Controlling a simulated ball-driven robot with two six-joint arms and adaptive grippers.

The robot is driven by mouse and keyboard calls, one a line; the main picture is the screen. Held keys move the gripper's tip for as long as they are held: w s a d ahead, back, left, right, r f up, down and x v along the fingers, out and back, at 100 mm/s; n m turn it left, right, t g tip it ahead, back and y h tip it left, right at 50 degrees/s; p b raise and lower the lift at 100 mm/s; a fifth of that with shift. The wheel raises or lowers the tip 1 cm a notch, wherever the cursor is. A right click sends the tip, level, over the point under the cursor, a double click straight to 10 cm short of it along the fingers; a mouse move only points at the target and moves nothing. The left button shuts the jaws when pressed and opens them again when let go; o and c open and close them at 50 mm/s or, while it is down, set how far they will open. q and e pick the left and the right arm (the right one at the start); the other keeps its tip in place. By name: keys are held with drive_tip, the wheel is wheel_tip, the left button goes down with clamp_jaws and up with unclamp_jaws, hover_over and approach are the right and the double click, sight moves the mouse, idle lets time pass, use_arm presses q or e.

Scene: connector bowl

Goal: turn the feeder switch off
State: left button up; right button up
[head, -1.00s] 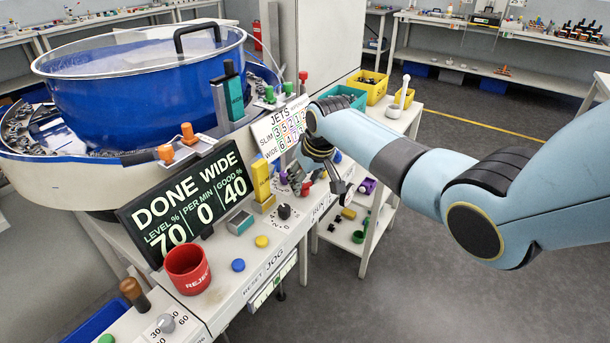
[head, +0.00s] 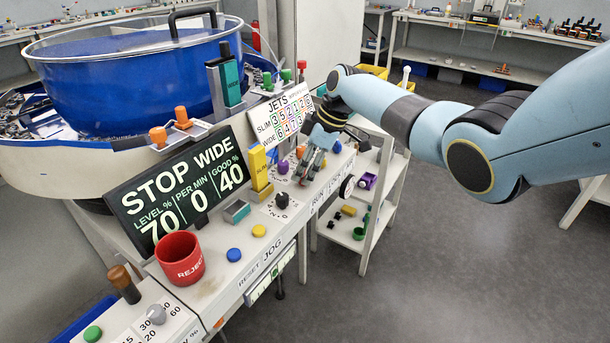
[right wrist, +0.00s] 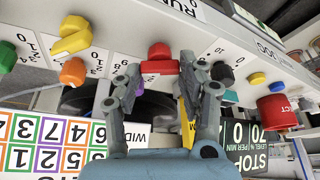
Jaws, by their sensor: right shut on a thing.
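My right gripper (head: 306,168) is down at the sloping control panel, and it shows from behind in the right wrist view (right wrist: 166,74). Its fingers are shut on a red switch handle (right wrist: 160,57), which lies between the fingertips. In the head view the fingers largely hide this handle. I cannot read a label that names it as the feeder switch. The display board (head: 180,190) reads STOP WIDE, level 70, per min 0, good 40. The blue feeder bowl (head: 130,90) stands behind it. My left gripper is not in view.
A black knob (head: 282,200), a yellow block (head: 259,170) and purple, orange and green knobs crowd the panel around my gripper. The jets card (head: 284,115) stands behind. A red reject cup (head: 180,258) stands front left. A shelf cart (head: 350,222) is to the right; open floor lies beyond.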

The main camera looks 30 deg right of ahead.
drive_tip(key=shift+w+n+g+b, duration=0.1)
drive_tip(key=shift+n+g+b, duration=0.6)
drive_tip(key=shift+n+b, duration=0.95)
drive_tip(key=shift+n, duration=0.25)
drive_tip(key=o, duration=1.2)
drive_tip(key=shift+c, duration=0.2)
drive_tip(key=shift+d+r, duration=0.1)
drive_tip(key=v, duration=1.1)
drive_tip(key=shift+d+r, duration=0.25)
drive_tip(key=shift+d, duration=0.15)
